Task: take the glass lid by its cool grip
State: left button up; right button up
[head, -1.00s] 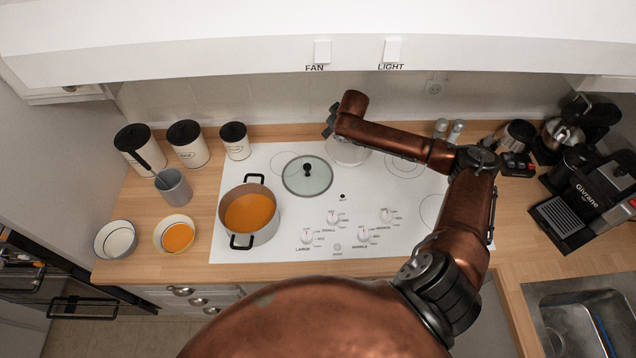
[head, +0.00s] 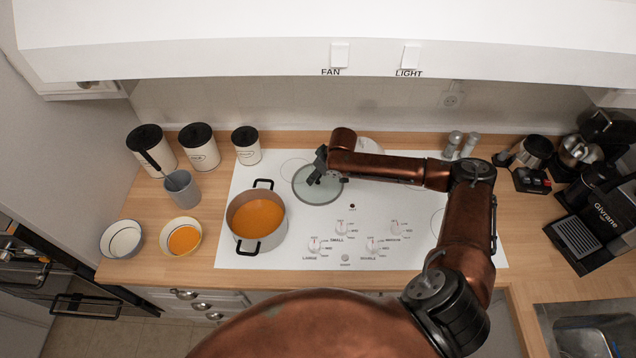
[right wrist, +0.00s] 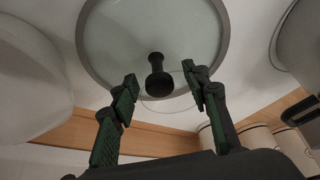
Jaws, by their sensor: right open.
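The glass lid (head: 309,192) lies flat on the white cooktop, to the right of the pot of orange soup (head: 257,217). It is round, with a grey rim and a black knob in its middle. My right gripper (head: 316,172) is at the lid in the head view and partly hides it and its knob. In the right wrist view the lid (right wrist: 187,50) fills the upper middle, and its black knob (right wrist: 159,78) stands between the open fingers of my right gripper (right wrist: 162,92), with space on both sides. My left gripper is in neither view.
The black-handled pot stands close left of the lid. Two bowls (head: 182,238), a grey utensil cup (head: 182,189) and several canisters (head: 201,148) are further left. Cooktop knobs (head: 342,228) are in front. A coffee machine (head: 600,220) is at right.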

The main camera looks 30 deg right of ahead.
jog(key=shift+c, duration=0.4)
grip_shut()
dwell(0.4)
